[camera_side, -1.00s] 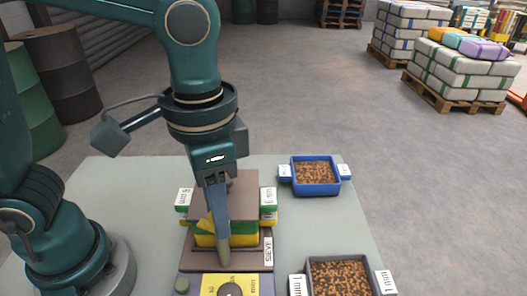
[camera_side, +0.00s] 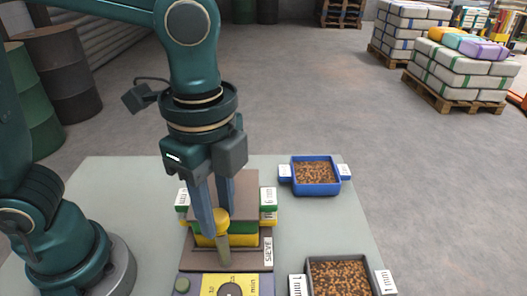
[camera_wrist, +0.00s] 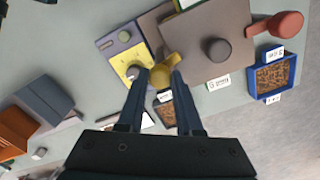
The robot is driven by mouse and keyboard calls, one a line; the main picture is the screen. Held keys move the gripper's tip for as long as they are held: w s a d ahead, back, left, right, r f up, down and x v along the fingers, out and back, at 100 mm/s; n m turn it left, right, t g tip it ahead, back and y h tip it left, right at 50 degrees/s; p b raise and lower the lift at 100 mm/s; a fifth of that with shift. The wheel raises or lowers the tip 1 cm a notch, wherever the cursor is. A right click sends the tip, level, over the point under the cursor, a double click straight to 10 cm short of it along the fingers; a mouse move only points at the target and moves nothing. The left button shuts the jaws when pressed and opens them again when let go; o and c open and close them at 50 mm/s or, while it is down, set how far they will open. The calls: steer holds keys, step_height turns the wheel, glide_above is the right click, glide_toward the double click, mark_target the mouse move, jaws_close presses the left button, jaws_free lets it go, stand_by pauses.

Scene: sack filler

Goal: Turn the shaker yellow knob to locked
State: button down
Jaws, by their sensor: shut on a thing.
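The yellow knob (camera_side: 219,217) sits on top of a short olive-grey post (camera_side: 223,250) at the front of the sieve shaker. My gripper (camera_side: 217,222) points straight down, with its two blue fingers shut on the knob from either side. The wrist view shows the yellow knob (camera_wrist: 164,70) between the fingertips (camera_wrist: 160,74), with a yellow arm reaching up and right toward the brown top plate (camera_wrist: 205,30). The shaker's green and yellow trays (camera_side: 243,240) are stacked under the brown plate. The fingers hide part of the knob, and I see no locked mark.
A yellow dial panel (camera_side: 258,284) with a grey dial lies in front of the post. A blue bin of brown grains (camera_side: 329,190) stands back right, and a dark bin (camera_side: 308,276) front right. The table between shaker and bins is clear.

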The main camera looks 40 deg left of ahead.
mark_target(217, 215)
steer(key=shift+m, duration=1.3)
steer(key=c, duration=0.6)
jaws_free()
steer(key=shift+r, duration=2.6)
